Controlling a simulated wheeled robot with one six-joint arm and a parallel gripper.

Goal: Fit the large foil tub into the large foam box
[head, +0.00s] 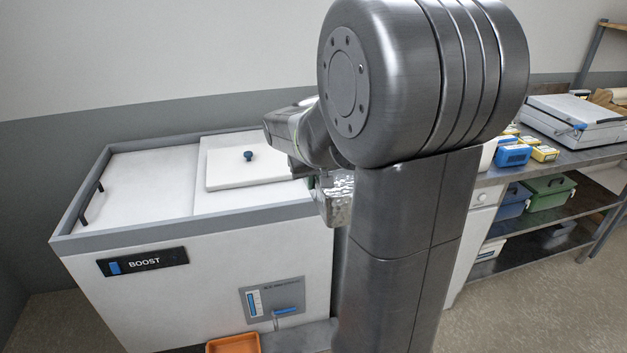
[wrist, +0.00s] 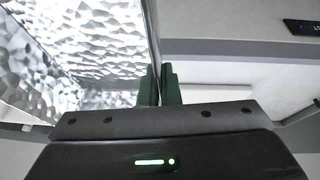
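The foil tub (head: 338,200) is silvery and crinkled. In the head view it hangs at my gripper (head: 312,181), beside the right end of a white chest and partly hidden by my arm. In the wrist view the foil tub (wrist: 85,45) fills the upper left. The green fingers of my gripper (wrist: 160,85) are close together, with the tub's thin wall between them. I cannot make out a large foam box in either view.
The white chest marked BOOST (head: 140,300) has a grey rim and a white lid with a blue knob (head: 248,155). An orange tray (head: 233,344) sits low in front. At right, a metal bench (head: 560,160) carries blue and yellow boxes, with bins on its shelf.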

